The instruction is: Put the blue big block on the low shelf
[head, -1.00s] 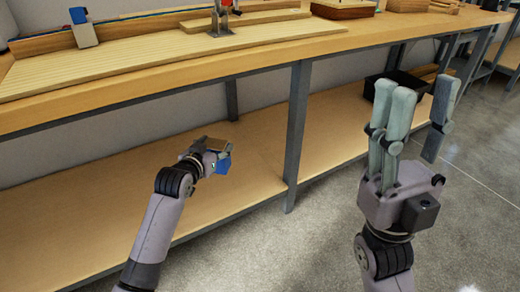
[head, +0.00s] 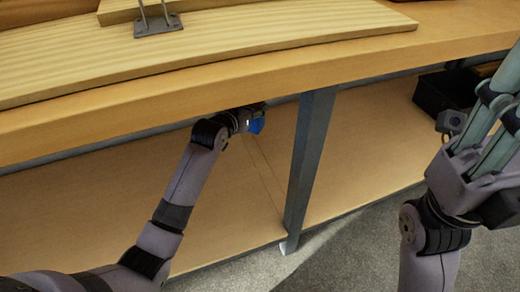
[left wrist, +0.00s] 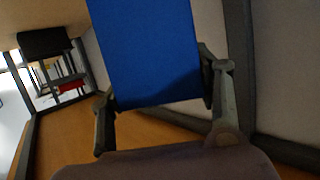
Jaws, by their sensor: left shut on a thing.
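The blue big block (left wrist: 147,55) fills the upper middle of the left wrist view, between the two fingers of my left gripper (left wrist: 165,95). My left gripper is shut on it. In the head view the block (head: 257,122) is a small blue patch at the end of my left arm, mostly hidden by the gripper (head: 245,118). It is under the tabletop, over the low shelf (head: 110,215), a wide wooden board. I cannot tell whether the block touches the shelf. My right gripper (head: 498,125) is at the right edge, partly cut off, with its fingers up and nothing seen in it.
The thick tabletop (head: 250,75) overhangs the shelf close above my left gripper. A grey metal leg (head: 309,150) stands just right of the gripper. A black bin (head: 440,95) sits on the shelf further right. The front of the shelf is clear.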

